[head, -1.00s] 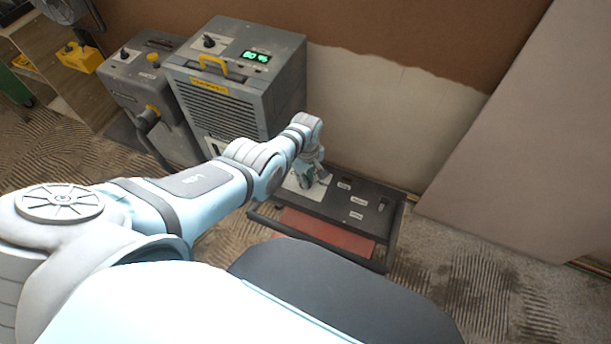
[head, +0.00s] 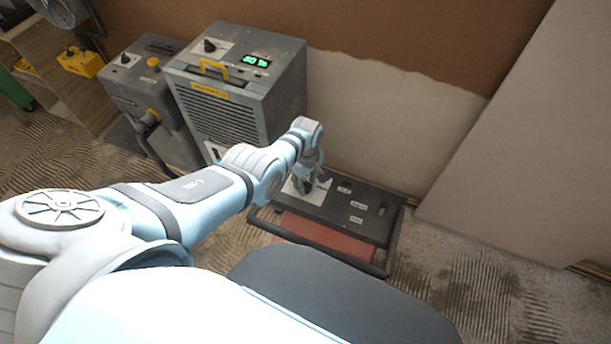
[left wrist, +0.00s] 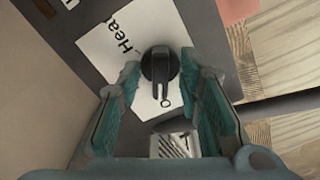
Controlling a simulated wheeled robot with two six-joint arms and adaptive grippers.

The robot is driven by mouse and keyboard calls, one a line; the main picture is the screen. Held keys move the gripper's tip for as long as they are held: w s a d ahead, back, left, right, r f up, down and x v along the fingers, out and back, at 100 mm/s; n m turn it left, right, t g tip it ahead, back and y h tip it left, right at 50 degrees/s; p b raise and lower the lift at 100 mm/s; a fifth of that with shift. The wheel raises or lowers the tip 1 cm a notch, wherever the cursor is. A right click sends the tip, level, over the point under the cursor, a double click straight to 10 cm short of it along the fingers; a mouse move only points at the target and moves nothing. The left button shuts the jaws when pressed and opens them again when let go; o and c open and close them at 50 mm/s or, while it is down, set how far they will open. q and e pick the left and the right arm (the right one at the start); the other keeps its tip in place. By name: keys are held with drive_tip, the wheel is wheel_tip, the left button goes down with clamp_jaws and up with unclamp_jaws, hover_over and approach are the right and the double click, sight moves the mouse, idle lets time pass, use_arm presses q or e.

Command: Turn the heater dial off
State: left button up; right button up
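The heater dial (left wrist: 160,66) is a black round knob with a raised grip bar, on a white label (left wrist: 105,45) partly reading "Hea". The bar's pale-edged end points down in the left wrist view, near a letter "O"; the rest of that word is hidden. My left gripper (left wrist: 162,72) is open, with one teal-padded finger on each side of the dial and narrow gaps seeming to remain. In the head view, my left gripper (head: 312,180) is over the left end of the dark control panel (head: 337,208) and mostly hides the dial. My right gripper is not in view.
A grey machine with a green display (head: 255,61) and its own black knob (head: 209,46) stands behind my left arm. Another grey machine (head: 140,85) is left of it. Further switches (head: 383,208) sit right on the panel. A leaning board (head: 530,140) stands at right.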

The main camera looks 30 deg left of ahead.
sight(306, 183)
use_arm(q)
wheel_tip(306, 183, up, 12)
idle(0.3)
idle(0.3)
